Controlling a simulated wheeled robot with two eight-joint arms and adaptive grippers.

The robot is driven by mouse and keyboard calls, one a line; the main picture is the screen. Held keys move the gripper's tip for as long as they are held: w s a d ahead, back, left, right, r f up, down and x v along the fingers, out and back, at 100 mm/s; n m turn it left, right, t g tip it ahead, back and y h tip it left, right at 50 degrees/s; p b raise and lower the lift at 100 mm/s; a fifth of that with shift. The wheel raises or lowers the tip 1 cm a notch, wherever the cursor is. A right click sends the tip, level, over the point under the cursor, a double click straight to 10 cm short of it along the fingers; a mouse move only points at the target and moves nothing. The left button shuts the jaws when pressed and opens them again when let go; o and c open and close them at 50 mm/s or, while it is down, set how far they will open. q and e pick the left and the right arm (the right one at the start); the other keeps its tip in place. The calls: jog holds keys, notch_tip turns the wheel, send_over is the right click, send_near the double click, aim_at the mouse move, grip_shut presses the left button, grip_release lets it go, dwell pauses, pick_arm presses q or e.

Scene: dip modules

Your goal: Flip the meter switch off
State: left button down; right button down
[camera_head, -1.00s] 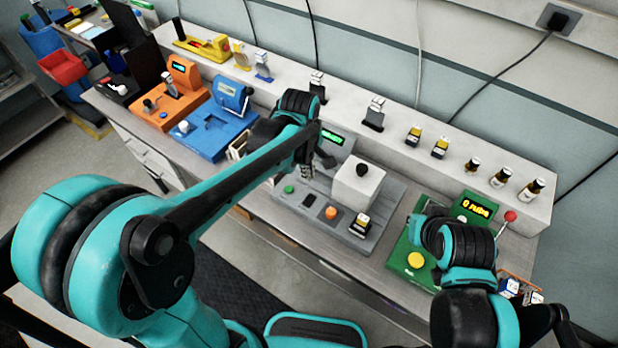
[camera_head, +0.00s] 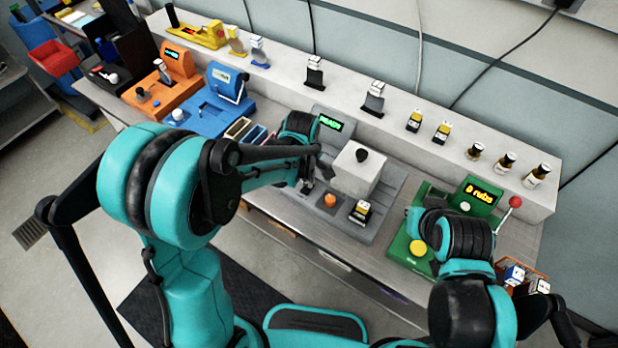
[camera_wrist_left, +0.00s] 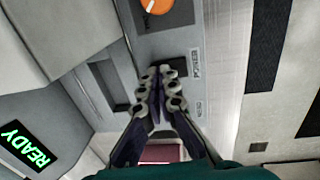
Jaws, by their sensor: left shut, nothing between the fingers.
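The grey meter (camera_head: 282,203) stands at the middle of the bench, its green READY display (camera_head: 330,122) lit. The display also shows in the left wrist view (camera_wrist_left: 27,146). In that view a black switch (camera_wrist_left: 174,66) sits on the grey panel beside a small label, partly covered by my fingertips. My left gripper (camera_wrist_left: 160,72) is shut and empty, its tips right at the switch; whether they touch it I cannot tell. In the head view the left gripper (camera_head: 308,187) is over the meter's front left. The right gripper is hidden behind its own arm.
The meter carries an orange knob (camera_head: 329,201), a white block (camera_head: 357,170) and a yellow-black module (camera_head: 361,211). A blue device (camera_head: 212,112) stands left, a green one (camera_head: 400,247) right near my right arm. A raised ledge (camera_head: 340,87) with several modules runs behind.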

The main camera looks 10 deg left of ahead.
pick_arm(q)
jog(key=shift+w+f+b, duration=0.15)
jog(key=shift+f+b, duration=0.4)
jog(key=shift+r, duration=0.25)
jog(key=shift+s, duration=0.25)
jog(key=shift+s+a, duration=0.1)
jog(key=shift+s, duration=0.05)
jog(key=shift+s+a+r+p, duration=0.2)
jog(key=shift+s+p, duration=0.1)
jog(key=shift+s, duration=0.1)
